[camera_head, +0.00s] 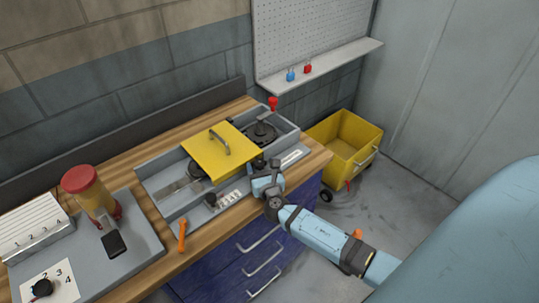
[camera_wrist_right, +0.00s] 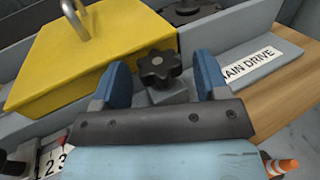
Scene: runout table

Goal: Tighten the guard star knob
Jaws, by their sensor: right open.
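The black star knob (camera_wrist_right: 160,66) stands on a grey block beside the front edge of the yellow guard (camera_wrist_right: 90,55). In the head view, the yellow guard (camera_head: 215,150) lies over the machine, and the star knob (camera_head: 258,163) is small at its right front corner. My right gripper (camera_head: 267,178) is at the machine's front edge beside the knob. In the wrist view, its two blue fingers (camera_wrist_right: 159,84) are open, one to each side of the knob in the picture. Contact with the knob cannot be told. My left gripper is out of view.
A "MAIN DRIVE" label (camera_wrist_right: 252,66) is right of the knob. Another black knob (camera_head: 211,200) and an orange-handled tool (camera_head: 182,235) are to the left. A yellow cart (camera_head: 345,142) is on the floor behind.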

